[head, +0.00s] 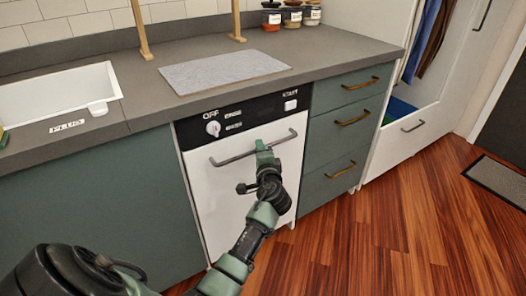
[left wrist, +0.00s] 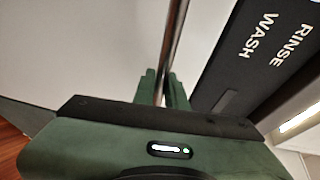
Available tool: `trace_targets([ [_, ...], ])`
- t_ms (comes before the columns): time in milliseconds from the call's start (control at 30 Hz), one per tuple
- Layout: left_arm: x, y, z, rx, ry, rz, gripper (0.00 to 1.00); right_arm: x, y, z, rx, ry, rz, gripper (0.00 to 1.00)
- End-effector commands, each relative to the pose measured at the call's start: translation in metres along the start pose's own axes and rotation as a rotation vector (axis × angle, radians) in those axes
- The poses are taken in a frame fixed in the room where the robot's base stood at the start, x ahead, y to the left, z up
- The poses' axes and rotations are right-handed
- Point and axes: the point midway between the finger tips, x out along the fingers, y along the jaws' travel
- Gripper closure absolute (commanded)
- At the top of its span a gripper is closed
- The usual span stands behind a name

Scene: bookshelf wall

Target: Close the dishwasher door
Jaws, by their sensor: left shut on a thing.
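The white dishwasher door (head: 225,195) stands upright under its black control panel (head: 240,116), about in line with the cabinet fronts; I cannot tell whether a small gap is left at its top. A grey bar handle (head: 235,157) runs across the upper part of the door. My left gripper (head: 264,149) is at the right half of this handle and shut on it. In the left wrist view, the handle bar (left wrist: 176,38) runs between the two green fingers (left wrist: 162,86), with the door (left wrist: 80,50) on the left side. My right gripper is not in view.
Green drawers (head: 345,122) with brass handles stand right of the dishwasher, and a green cabinet (head: 100,200) stands left. The grey countertop (head: 345,50) overhangs them, with a sink (head: 60,92) at left. The wooden floor (head: 400,235) at right is clear.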

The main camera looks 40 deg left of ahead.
Motion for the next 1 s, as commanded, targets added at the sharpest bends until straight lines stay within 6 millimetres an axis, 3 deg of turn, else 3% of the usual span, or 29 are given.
trace_targets([
  [100,0.003,-0.005,0.004,0.001,-0.008,-0.010,1.00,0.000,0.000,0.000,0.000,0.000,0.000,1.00],
  [133,0.004,-0.006,0.004,0.001,-0.008,-0.010,0.79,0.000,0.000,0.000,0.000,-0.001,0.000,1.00],
  [200,0.003,-0.006,0.004,0.001,-0.008,-0.011,0.66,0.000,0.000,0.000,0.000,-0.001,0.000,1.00],
  [633,-0.001,-0.009,0.004,-0.001,-0.007,-0.017,0.66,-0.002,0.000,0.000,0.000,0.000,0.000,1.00],
  [1000,-0.061,-0.004,0.001,0.000,-0.003,-0.006,0.66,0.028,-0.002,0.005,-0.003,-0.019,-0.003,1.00],
])
